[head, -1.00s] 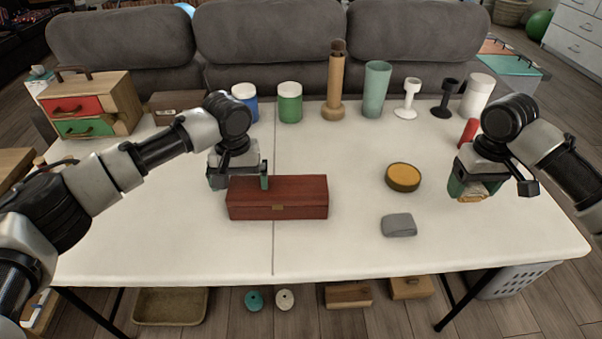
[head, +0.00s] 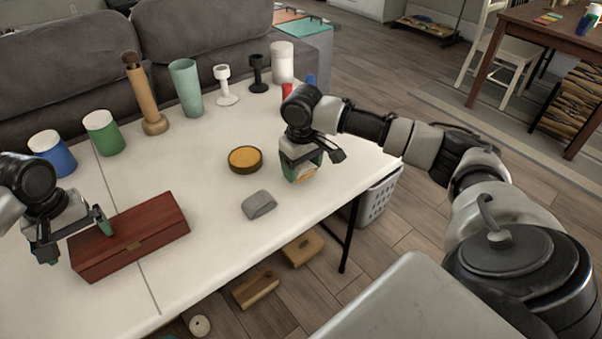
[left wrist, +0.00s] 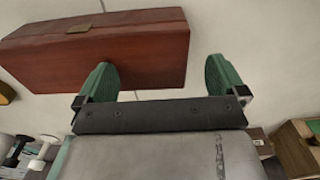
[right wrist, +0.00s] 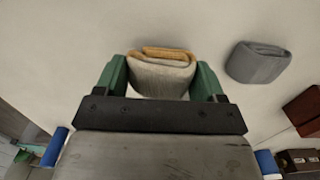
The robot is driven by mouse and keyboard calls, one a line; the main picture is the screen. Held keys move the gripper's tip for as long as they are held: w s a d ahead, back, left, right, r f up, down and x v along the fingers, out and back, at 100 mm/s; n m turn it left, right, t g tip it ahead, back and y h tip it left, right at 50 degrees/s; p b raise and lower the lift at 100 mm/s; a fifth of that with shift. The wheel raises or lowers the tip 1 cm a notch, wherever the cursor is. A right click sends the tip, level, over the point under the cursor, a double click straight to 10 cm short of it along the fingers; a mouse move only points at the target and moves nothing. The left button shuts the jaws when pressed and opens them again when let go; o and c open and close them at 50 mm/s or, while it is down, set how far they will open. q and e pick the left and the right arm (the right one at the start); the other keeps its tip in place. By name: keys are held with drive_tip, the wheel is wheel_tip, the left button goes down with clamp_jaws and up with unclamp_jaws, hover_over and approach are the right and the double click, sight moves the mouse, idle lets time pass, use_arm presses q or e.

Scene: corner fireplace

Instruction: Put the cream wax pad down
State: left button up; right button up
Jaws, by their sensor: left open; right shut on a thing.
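The cream wax pad (right wrist: 160,75) is a folded cream cloth with a yellow-orange layer, held between the green fingers of my right gripper (right wrist: 162,82). In the head view the pad (head: 306,178) shows just under my right gripper (head: 303,170), over the table's right part. I cannot tell whether it touches the tabletop. My left gripper (head: 76,232) is open and empty at the left end of the dark red wooden box (head: 135,235). In the left wrist view its green fingers stand apart beside the box (left wrist: 140,58).
On the white table (head: 215,225), a grey folded pad (head: 259,205) and a round yellow-topped tin (head: 245,159) lie left of my right gripper. A red cylinder (head: 287,92), white cup (head: 282,62) and other containers line the back. Clear tabletop lies around the grey pad.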

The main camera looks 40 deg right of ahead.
sight(302, 174)
drive_tip(key=shift+f, duration=1.4)
drive_tip(key=shift+f, duration=0.15)
drive_tip(key=o, duration=0.9)
wheel_tip(302, 174, up, 12)
drive_tip(key=shift+r, duration=0.2)
drive_tip(key=shift+o, duration=0.3)
